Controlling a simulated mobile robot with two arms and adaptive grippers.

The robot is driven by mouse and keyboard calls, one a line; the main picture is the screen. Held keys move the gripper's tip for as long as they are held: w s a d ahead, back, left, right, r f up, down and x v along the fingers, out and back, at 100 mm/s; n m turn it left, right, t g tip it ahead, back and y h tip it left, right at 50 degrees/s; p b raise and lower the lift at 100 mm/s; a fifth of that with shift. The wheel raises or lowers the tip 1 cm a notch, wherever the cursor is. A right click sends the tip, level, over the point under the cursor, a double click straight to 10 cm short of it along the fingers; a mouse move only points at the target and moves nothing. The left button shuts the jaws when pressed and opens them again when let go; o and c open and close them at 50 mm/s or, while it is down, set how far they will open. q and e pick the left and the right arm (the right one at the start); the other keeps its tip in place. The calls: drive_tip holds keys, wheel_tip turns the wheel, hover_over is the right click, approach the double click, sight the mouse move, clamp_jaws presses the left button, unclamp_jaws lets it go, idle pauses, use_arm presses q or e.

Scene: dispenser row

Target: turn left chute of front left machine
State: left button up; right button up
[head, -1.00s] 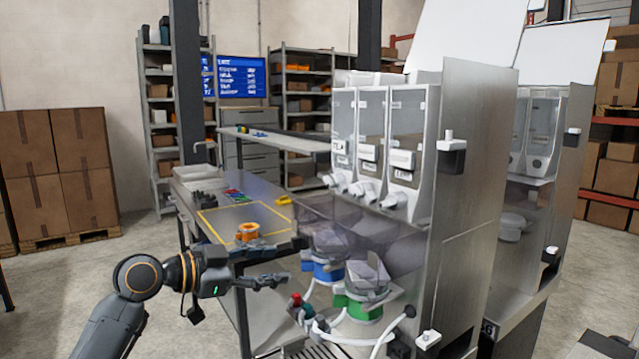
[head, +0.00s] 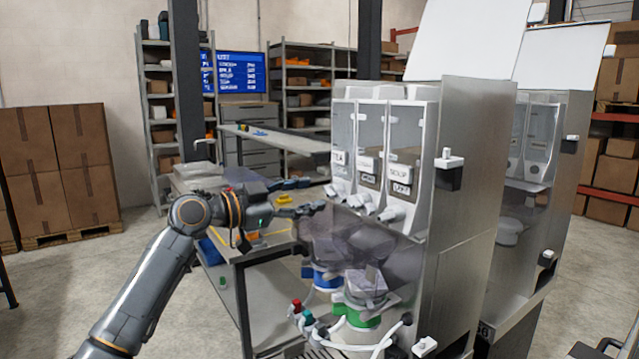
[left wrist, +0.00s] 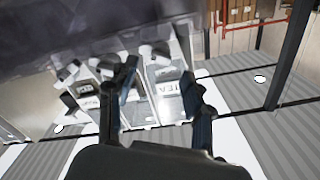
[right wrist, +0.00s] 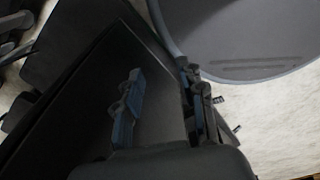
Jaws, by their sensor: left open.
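The front left machine (head: 424,120) has three clear hoppers with white chutes in a row. The left chute (head: 337,190) is the leftmost, below a label reading TEA. My left gripper (head: 308,208) is level with the row, just left of and slightly below the left chute. In the left wrist view its open fingers (left wrist: 162,100) point at the machine front. The TEA label (left wrist: 167,88) shows between them, with a white chute (left wrist: 162,56) beyond; I see no contact. My right gripper (right wrist: 162,108) shows only in its wrist view, open and empty beside dark surfaces.
A smoky translucent guard (head: 350,235) hangs under the chutes. Below it stand containers with a blue band (head: 327,278) and a green band (head: 365,312). A steel worktable (head: 262,247) is behind my left arm. A second machine (head: 540,150) stands to the right.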

sight(326, 191)
use_arm(q)
drive_tip(key=shift+p+x, duration=0.4)
drive_tip(key=shift+x, duration=1.35)
clamp_jaws()
